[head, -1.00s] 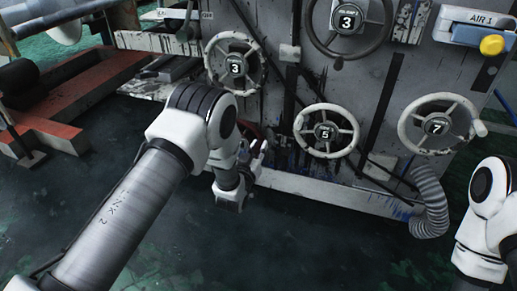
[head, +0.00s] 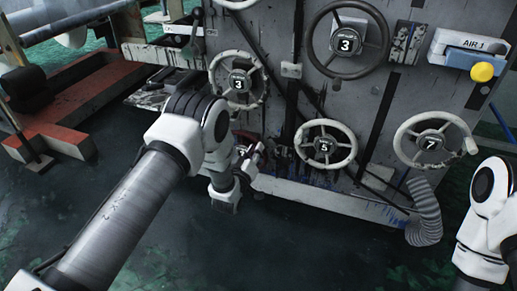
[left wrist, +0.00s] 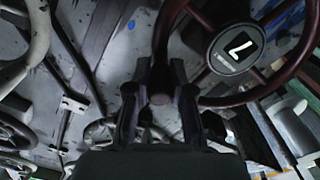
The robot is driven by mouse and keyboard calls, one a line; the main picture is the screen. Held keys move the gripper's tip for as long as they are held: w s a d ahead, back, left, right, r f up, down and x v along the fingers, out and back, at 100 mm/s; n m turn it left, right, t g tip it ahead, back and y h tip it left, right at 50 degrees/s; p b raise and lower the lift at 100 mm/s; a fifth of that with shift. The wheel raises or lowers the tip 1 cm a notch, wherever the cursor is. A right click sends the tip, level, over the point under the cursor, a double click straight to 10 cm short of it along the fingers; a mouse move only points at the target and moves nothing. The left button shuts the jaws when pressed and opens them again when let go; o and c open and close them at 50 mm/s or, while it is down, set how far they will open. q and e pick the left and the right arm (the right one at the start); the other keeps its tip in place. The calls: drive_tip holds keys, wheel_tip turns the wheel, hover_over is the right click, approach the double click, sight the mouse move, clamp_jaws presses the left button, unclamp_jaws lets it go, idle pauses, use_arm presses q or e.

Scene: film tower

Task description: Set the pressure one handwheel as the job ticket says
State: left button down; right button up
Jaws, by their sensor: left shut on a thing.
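A dark red handwheel (head: 262,146) is low on the grey panel, largely hidden behind my left arm in the head view. The left wrist view shows its rim (left wrist: 297,72) and its hub plate (left wrist: 235,48), with a white figure that looks like a 7 seen upside down. My left gripper (head: 252,162) is at this wheel. In the left wrist view its fingers (left wrist: 159,95) stand on either side of a dark red rounded part of the wheel at the rim, shut on it. My right gripper is out of view; only my right arm shows.
Pale handwheels marked 3 (head: 239,103), 5 (head: 351,147) and 7 (head: 462,127) surround the area, with a dark wheel marked 3 (head: 379,67) above. A ribbed hose (head: 424,212) hangs at right. The floor in front is clear.

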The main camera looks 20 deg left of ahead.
sight(238, 134)
use_arm(q)
drive_tip(key=a+r+n+p, duration=0.1)
drive_tip(key=a+n+p, duration=0.1)
drive_tip(key=n, duration=0.1)
drive_tip(key=shift+r, duration=0.4)
drive_tip(key=a+n, duration=0.1)
drive_tip(key=n+p, duration=0.1)
drive_tip(key=shift+w+a+r+n+p, duration=0.1)
drive_tip(key=shift+a+r+n+p, duration=0.2)
drive_tip(key=shift+a+r+n, duration=0.1)
drive_tip(key=shift+a+n+p, duration=0.3)
drive_tip(key=shift+a+n, duration=0.3)
drive_tip(key=shift+n, duration=0.2)
drive_tip(key=a+n, duration=0.2)
drive_tip(key=shift+n, duration=0.4)
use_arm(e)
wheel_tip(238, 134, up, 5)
use_arm(q)
drive_tip(key=a+f+n+b, duration=0.4)
drive_tip(key=a+n, duration=0.2)
drive_tip(key=n, duration=0.4)
drive_tip(key=shift+w+a+f+n+b, duration=0.2)
drive_tip(key=shift+a+n+b, duration=0.1)
drive_tip(key=shift+n, duration=0.1)
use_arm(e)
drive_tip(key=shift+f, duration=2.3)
